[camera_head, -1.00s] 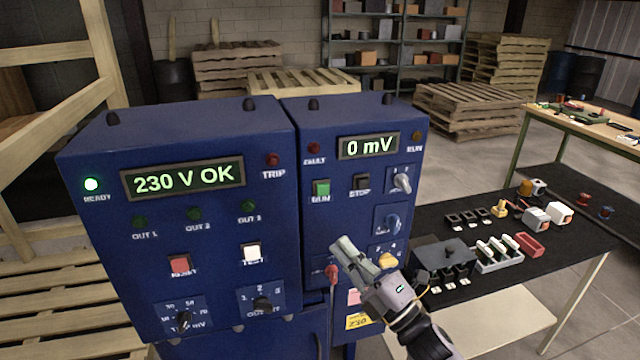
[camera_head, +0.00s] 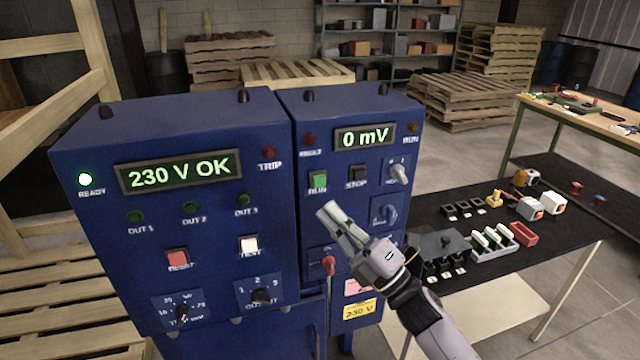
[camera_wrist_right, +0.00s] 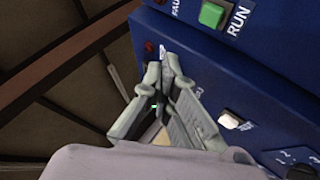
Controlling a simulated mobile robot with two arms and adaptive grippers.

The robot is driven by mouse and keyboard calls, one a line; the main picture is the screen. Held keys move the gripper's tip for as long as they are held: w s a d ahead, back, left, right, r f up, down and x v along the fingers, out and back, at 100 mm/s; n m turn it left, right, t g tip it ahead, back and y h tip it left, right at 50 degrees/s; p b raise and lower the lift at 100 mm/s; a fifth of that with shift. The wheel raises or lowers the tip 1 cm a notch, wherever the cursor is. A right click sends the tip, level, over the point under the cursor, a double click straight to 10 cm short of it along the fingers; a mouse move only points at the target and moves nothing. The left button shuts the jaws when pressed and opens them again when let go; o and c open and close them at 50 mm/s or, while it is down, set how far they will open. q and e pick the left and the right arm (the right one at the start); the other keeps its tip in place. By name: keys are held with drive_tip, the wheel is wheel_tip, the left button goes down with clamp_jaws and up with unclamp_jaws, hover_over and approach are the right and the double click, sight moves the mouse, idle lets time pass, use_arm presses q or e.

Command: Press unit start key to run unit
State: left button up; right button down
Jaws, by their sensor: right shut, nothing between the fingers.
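The right blue unit (camera_head: 352,128) has a green RUN key (camera_head: 319,180) beside a black STOP key (camera_head: 357,176); its display reads 0 mV. The RUN key also shows at the top of the right wrist view (camera_wrist_right: 211,14). My right gripper (camera_head: 327,211) is shut and empty, in front of the unit, its tips a little below the RUN key in the head view. I cannot tell the gap to the panel. In the right wrist view the fingertips (camera_wrist_right: 166,68) lie below and left of the key. My left gripper is out of view.
The left blue unit (camera_head: 140,230) reads 230 V OK, with its READY lamp (camera_head: 85,179) lit. A red plug (camera_head: 328,265) is below my right gripper. A black-topped bench (camera_head: 575,235) with small parts stands at right. Pallets and shelves are behind.

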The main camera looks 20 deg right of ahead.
sight(319, 181)
drive_tip(key=w+b, duration=0.1)
drive_tip(key=w, duration=0.5)
drive_tip(key=shift+b, duration=0.35)
drive_tip(key=shift+a, duration=0.1)
drive_tip(key=shift+w, duration=0.15)
idle(0.9)
drive_tip(key=shift+w+b, duration=0.3)
drive_tip(key=shift+w+b, duration=0.3)
drive_tip(key=shift+w, duration=0.15)
idle(0.7)
drive_tip(key=shift+s, duration=0.9)
